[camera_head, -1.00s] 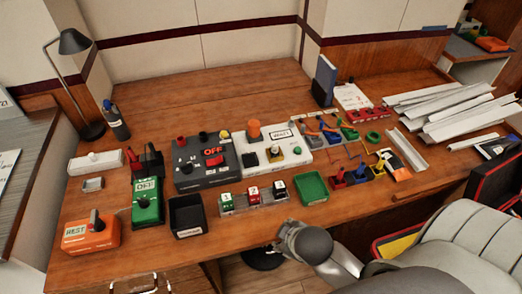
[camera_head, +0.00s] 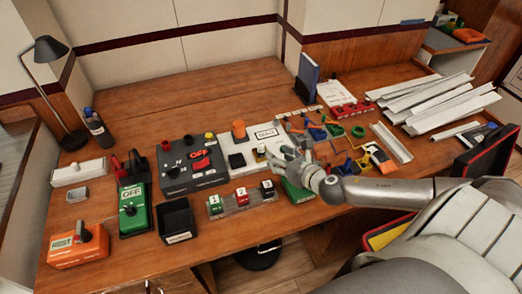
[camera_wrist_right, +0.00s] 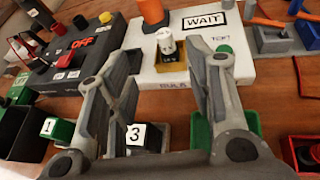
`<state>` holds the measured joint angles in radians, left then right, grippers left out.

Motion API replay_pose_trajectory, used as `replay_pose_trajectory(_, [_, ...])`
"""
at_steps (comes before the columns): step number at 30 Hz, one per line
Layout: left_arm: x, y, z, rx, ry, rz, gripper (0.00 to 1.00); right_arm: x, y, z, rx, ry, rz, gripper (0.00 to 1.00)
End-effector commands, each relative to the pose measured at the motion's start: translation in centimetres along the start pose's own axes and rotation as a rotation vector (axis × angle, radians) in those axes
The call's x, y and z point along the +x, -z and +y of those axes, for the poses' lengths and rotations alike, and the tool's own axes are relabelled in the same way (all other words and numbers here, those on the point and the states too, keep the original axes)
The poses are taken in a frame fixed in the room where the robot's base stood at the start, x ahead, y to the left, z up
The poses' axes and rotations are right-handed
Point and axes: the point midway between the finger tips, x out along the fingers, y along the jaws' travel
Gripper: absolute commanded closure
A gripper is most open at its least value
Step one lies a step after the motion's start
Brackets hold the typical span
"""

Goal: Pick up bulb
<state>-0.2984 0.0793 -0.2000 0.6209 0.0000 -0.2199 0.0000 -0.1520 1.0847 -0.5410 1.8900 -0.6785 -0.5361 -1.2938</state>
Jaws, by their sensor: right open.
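The bulb (camera_wrist_right: 166,41) is a small pale cylinder standing upright in a yellow socket on a white box marked "BULB" and "WAIT". In the head view the bulb is small and sits close to my right gripper's fingers (camera_head: 277,155). In the right wrist view my right gripper (camera_wrist_right: 168,65) is open and empty. Its two fingers point toward the white box, and the bulb shows between their tips, beyond them. The fingers are apart from the bulb. My left gripper is not in view.
An orange knob (camera_head: 239,130) stands on the white box beside the bulb. A dark box with an OFF sign (camera_head: 200,154) lies to the left. Numbered blocks (camera_head: 241,196) and a green tray (camera_wrist_right: 246,122) sit in front. Grey metal channels (camera_head: 440,100) lie at right.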

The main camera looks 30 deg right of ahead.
Motion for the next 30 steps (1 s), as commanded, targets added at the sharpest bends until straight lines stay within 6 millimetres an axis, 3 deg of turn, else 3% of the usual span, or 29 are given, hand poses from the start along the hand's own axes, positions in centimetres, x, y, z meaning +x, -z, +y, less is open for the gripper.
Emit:
replay_pose_trajectory(5, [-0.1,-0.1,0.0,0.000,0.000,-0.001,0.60,0.6,-0.4,-0.9,-0.124,-0.021,0.003,0.53])
replay_pose_trajectory(15, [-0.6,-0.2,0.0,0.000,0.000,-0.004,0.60,4.7,-0.4,-0.8,-0.119,-0.019,0.002,0.53])
replay_pose_trajectory(25, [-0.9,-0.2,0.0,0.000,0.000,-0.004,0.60,6.5,-0.3,-0.7,-0.118,-0.020,0.003,0.53])
replay_pose_trajectory(30, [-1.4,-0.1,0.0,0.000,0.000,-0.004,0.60,8.6,-0.4,-0.6,-0.115,-0.020,0.002,0.53])
